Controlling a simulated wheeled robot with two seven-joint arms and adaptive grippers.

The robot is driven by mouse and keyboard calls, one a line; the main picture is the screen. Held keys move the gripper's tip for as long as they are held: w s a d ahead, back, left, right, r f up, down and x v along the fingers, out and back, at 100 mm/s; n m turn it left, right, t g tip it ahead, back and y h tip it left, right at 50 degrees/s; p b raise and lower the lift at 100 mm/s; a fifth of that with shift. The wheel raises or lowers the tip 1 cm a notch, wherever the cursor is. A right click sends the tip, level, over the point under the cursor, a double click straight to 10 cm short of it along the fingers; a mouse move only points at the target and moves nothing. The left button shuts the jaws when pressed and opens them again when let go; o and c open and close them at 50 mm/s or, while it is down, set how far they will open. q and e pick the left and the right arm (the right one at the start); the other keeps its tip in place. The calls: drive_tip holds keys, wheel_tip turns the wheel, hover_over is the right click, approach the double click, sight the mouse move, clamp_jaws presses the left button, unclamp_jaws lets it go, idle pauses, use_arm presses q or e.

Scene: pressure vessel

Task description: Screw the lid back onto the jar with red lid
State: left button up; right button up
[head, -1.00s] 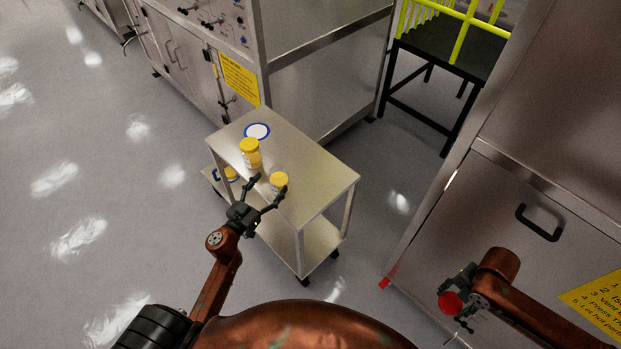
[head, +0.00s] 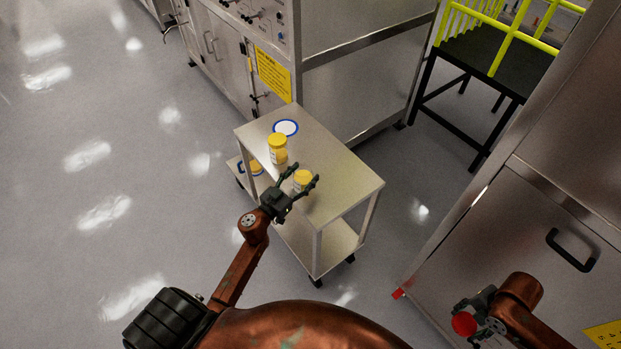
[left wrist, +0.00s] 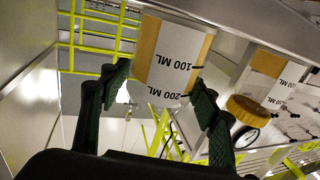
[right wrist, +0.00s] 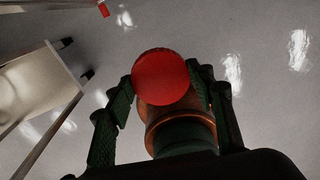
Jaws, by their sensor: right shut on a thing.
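A small jar (head: 302,178) with a yellow-orange top and white label stands on the near part of the cart's top shelf. My left gripper (head: 300,177) is open at this jar, a finger on either side. In the left wrist view the jar (left wrist: 172,58) appears upside down between the spread fingers; I cannot tell whether they touch it. A red lid (right wrist: 161,77) is held between the fingers of my right gripper (right wrist: 160,80). In the head view the red lid (head: 463,323) is at the lower right, far from the jar.
A second jar (head: 278,148) with a yellow lid stands farther back on the cart (head: 345,185), near a blue-rimmed white disc (head: 286,127). Another yellow item (head: 255,167) is on the lower shelf. Steel cabinets stand behind and at right. Open floor lies left.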

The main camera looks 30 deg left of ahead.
sight(303, 169)
use_arm(q)
drive_tip(key=c, duration=0.9)
drive_tip(key=shift+o, duration=0.2)
drive_tip(key=shift+r, duration=0.15)
use_arm(e)
drive_tip(key=shift+r, duration=0.1)
